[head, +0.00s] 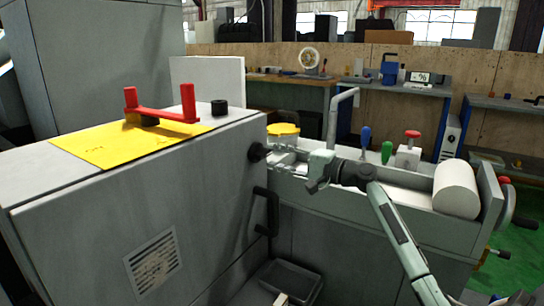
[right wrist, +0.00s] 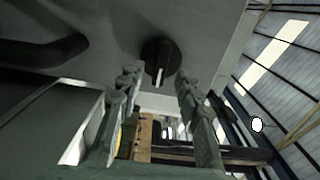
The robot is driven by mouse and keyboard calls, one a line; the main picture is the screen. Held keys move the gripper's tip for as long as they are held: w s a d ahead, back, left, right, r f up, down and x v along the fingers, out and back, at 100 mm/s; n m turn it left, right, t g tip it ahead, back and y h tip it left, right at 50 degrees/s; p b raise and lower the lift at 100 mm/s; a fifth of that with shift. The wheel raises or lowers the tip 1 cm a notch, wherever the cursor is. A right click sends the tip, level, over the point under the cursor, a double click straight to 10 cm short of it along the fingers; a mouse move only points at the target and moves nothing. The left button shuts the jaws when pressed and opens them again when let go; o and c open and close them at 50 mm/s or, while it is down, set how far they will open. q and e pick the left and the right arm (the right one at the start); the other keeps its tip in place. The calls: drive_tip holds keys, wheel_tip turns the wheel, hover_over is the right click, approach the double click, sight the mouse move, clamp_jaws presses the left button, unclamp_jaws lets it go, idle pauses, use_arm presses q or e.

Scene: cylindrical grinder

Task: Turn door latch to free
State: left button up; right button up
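The door latch (head: 257,152) is a small black round knob near the upper edge of the grey door. In the right wrist view the latch (right wrist: 160,58) faces me, with a pale bar-shaped mark on it. My right gripper (head: 278,161) is open just in front of the latch, pointing at it. In the right wrist view the fingertips (right wrist: 158,82) stand apart, one to each side below the latch, with nothing between them. I cannot tell whether they touch it. My left gripper is not in view.
A black door handle (head: 269,212) stands out below the latch. A yellow plate (head: 95,148) and a red bracket (head: 160,115) lie on the grey housing. A bent grey pipe (head: 334,118), blue and green handled tools and a white cylinder (head: 456,189) are near my right arm. A dark tray (head: 291,279) sits below.

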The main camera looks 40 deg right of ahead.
drive_tip(key=v, duration=1)
